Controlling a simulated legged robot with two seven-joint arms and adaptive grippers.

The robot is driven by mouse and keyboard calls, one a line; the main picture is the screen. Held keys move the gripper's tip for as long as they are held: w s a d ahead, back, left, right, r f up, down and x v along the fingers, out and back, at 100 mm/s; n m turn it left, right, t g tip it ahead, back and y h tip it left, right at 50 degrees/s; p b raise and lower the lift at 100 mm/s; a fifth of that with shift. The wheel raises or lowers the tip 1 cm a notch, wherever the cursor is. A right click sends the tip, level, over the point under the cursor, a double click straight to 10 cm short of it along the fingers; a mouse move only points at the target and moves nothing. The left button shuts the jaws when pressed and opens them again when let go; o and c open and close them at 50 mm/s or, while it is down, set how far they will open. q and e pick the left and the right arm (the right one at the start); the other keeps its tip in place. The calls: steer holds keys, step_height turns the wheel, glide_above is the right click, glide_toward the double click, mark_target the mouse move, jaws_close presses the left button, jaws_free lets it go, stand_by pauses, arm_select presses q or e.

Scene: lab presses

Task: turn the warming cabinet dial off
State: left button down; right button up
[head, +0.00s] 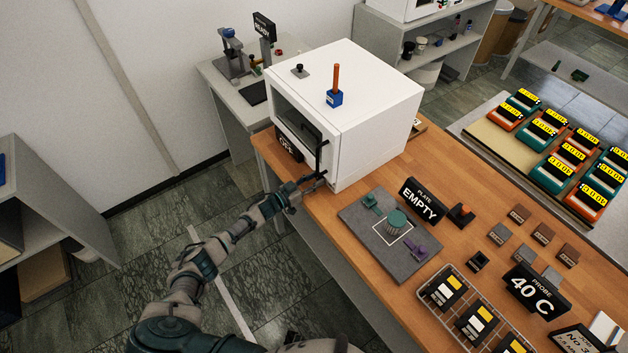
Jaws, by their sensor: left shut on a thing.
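The warming cabinet (372,115) is a white box on the wooden bench, with a dark window in its front and a black upright handle (322,158) at the front's right side. A small black sign (288,144) low on the front seems to read OFF. My left gripper (314,181) is at the lower right of the front, just below the handle. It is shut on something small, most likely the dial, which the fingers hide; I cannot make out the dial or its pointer. My right gripper is not in view.
A blue block with an orange rod (335,88) and a black knob (299,69) are on the cabinet's top. A grey plate (372,243) with coloured pieces, an EMPTY sign (423,199) and a wire rack (447,324) lie to the right. Floor is clear at the left.

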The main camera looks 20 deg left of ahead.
arm_select(q)
steer(key=shift+a+f+n, duration=0.1)
steer(key=shift+f+n, duration=0.05)
steer(key=shift+n, duration=0.55)
steer(key=shift+f, duration=0.1)
steer(key=c, duration=0.9)
jaws_free()
steer(key=shift+o, duration=0.7)
steer(key=shift+w, duration=0.1)
steer(key=v, duration=1.2)
steer(key=shift+f, duration=0.15)
